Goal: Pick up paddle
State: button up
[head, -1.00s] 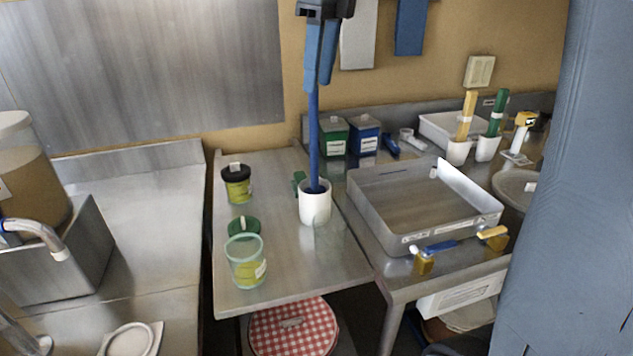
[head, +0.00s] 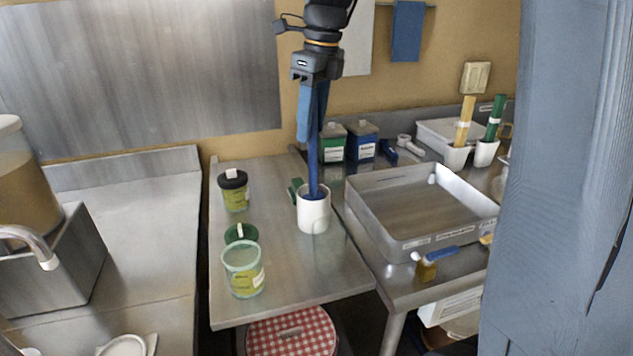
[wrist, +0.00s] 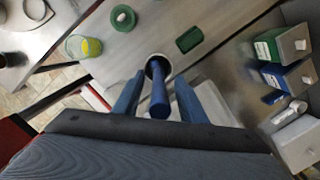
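A blue paddle (head: 312,172) stands upright in a white cup (head: 314,213) on the middle steel table. Its lower end is hidden in the cup. My gripper (head: 311,132) is above the cup, pointing down, with its blue fingers on either side of the handle. In the wrist view the paddle's handle (wrist: 159,98) rises between the two fingers (wrist: 158,92), with a gap visible on both sides. The gripper is open and holds nothing.
Beside the cup are a dark-lidded jar (head: 234,192), a green lid (head: 241,233) and an open jar (head: 243,270). A steel tray (head: 420,240) stands to the right. Yellow (head: 464,120) and green (head: 496,117) paddles stand in cups behind it.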

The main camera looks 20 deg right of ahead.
jog(key=shift+f, duration=0.35)
jog(key=shift+c, duration=0.4)
grip_shut()
jog(key=shift+w+r, duration=0.1)
jog(key=shift+r, duration=0.05)
